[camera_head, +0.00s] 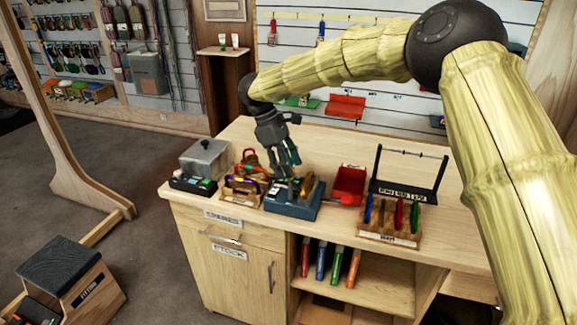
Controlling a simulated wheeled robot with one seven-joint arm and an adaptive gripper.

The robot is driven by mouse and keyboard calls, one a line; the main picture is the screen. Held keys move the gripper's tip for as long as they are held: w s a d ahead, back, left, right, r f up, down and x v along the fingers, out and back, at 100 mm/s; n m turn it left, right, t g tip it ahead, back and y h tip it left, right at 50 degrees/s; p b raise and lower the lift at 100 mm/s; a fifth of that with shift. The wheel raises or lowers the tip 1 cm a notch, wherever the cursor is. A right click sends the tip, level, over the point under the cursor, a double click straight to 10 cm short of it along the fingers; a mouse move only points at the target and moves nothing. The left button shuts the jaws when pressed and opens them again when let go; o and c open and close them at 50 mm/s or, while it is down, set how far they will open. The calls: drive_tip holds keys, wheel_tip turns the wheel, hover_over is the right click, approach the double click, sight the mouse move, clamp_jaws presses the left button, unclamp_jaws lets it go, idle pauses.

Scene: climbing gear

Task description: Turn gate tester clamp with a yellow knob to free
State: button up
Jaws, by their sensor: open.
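A blue tester base (290,208) sits on the wooden counter near its front edge, left of the middle. A yellowish-brown rounded part (308,186) stands on its right side and may be the yellow knob; it is too small to be sure. The clamp's setting cannot be read. My gripper (288,166) is open and points down just above the blue base, a little left of the yellowish part. Its fingers hide some of the base's back, and contact cannot be judged.
Left of the base are a wooden rack (242,191) with coloured gear, a dark tray (193,184) and a grey box (205,158). To the right are a red bin (349,183), a wooden holder (388,235) and a black stand (409,187). Bare counter lies behind.

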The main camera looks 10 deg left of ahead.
drive_tip(key=v, duration=1.1)
drive_tip(key=shift+r, duration=0.25)
